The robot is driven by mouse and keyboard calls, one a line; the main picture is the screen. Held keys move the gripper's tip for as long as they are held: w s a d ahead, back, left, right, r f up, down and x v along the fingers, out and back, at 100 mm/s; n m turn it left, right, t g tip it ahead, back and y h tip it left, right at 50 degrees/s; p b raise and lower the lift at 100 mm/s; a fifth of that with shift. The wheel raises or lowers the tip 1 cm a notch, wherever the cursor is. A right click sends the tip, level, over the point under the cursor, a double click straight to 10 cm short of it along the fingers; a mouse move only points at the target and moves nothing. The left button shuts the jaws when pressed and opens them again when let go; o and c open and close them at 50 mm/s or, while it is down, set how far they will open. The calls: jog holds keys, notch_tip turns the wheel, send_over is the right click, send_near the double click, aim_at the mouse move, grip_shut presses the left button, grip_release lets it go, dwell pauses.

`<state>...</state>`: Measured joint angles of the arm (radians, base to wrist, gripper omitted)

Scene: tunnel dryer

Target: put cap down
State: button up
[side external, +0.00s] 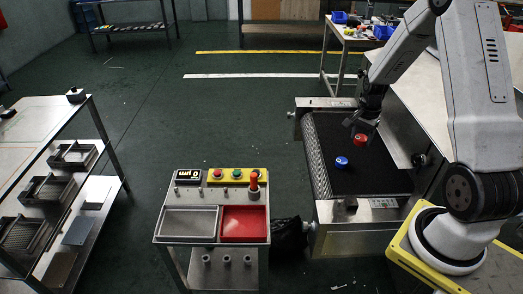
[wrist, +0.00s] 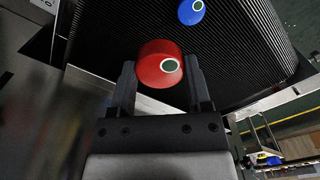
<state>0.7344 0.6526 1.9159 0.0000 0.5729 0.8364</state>
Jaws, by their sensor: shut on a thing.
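A red cap (side external: 360,140) with a pale round mark is held in my gripper (side external: 364,129) above the black ribbed conveyor belt (side external: 372,182). In the wrist view the red cap (wrist: 159,64) sits between the two dark fingers of my gripper (wrist: 160,82), which are shut on it. A blue cap (side external: 342,162) with a white mark lies on the belt, nearer the side camera. It also shows at the top of the wrist view (wrist: 191,11). The exact height of the red cap above the belt is hard to tell.
A cart left of the conveyor has a grey tray (side external: 188,222), a red tray (side external: 244,224) and a yellow button panel (side external: 238,175). A black bag (side external: 289,236) lies between cart and conveyor. Metal housing (side external: 400,122) borders the belt on the right. Much of the belt is bare.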

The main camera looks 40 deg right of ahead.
jog(key=shift+w+a, duration=0.4)
jog(key=shift+a, duration=0.1)
jog(key=w+a+r+n, duration=0.1)
jog(key=w+a+n, duration=0.35)
jog(key=a, duration=0.65)
jog(key=w+a+n, duration=0.4)
jog(key=a+n, duration=0.1)
jog(key=a, duration=0.6)
jog(key=s+a+n, duration=0.2)
jog(key=a+n, duration=0.2)
jog(key=a, duration=0.7)
jog(key=s+a+r+n, duration=0.1)
jog(key=a+n, duration=0.3)
jog(key=a, duration=0.7)
jog(key=shift+s+a, duration=0.35)
jog(key=shift+s, duration=0.05)
jog(key=shift+w+n, duration=0.1)
jog(key=shift+n, duration=0.15)
